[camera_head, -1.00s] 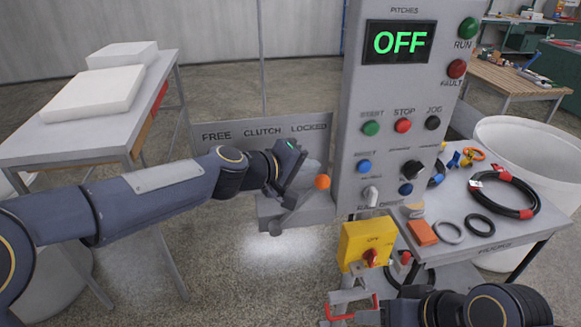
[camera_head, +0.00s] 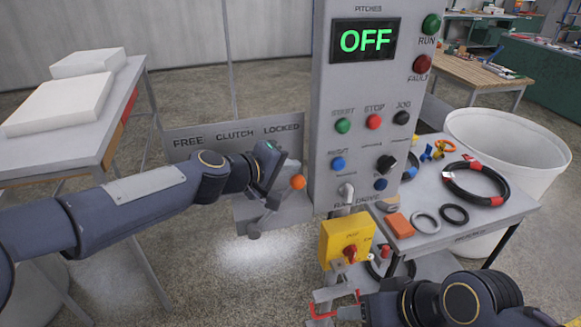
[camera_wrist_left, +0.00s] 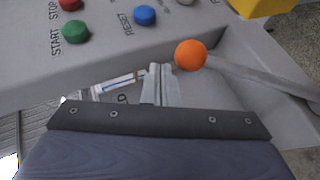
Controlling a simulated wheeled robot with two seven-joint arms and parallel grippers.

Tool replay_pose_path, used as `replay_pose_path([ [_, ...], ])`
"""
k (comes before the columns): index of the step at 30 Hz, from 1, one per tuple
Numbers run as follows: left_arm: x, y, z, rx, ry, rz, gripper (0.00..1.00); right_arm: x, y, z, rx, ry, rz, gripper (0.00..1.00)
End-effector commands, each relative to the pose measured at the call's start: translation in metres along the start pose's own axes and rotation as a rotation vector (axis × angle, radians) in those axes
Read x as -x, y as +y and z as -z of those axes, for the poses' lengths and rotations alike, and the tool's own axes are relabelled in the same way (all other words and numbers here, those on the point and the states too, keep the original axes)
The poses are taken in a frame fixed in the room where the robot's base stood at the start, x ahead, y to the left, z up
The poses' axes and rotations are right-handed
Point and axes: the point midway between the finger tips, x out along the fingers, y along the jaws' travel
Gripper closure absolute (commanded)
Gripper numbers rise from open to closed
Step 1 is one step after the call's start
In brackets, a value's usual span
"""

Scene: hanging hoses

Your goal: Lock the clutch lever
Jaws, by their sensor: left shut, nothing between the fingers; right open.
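The clutch lever has an orange ball knob (camera_head: 298,182) and slants up to the right from its pivot (camera_head: 254,233), below the plate (camera_head: 235,136) lettered FREE, CLUTCH, LOCKED. The knob is below the LOCKED end. My left gripper (camera_head: 281,190) is just left of the knob and hides part of the lever. In the left wrist view its fingers (camera_wrist_left: 160,80) are shut and empty, close beside the knob (camera_wrist_left: 191,55); I cannot tell if they touch. The lever's rod (camera_wrist_left: 262,76) runs right from the knob. My right gripper (camera_head: 335,303) is open and empty, low in front.
The control cabinet (camera_head: 322,120), its display reading OFF, stands right of the lever. A yellow switch box (camera_head: 336,240) with a red knob sits below it. A hose table (camera_head: 470,225) is at the right. A table with white blocks (camera_head: 60,107) is at the left.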

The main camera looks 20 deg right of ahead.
Motion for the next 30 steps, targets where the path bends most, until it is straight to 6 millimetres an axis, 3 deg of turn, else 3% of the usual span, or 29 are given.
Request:
replay_pose_path([
  [5,0.024,0.026,0.021,0.0,0.005,-0.001,1.0,0.024,-0.011,0.012,0.0,0.0,0.0,0.48],
  [16,0.089,0.06,0.011,-0.003,0.004,-0.003,1.0,0.021,-0.009,0.01,0.0,0.0,0.0,0.48],
  [21,0.102,0.068,0.01,-0.001,0.002,-0.002,1.0,0.021,-0.01,0.011,0.0,0.0,0.0,0.48],
  [30,0.105,0.069,0.009,0.0,0.001,0.0,1.0,0.021,-0.01,0.011,0.0,0.0,0.0,0.48],
])
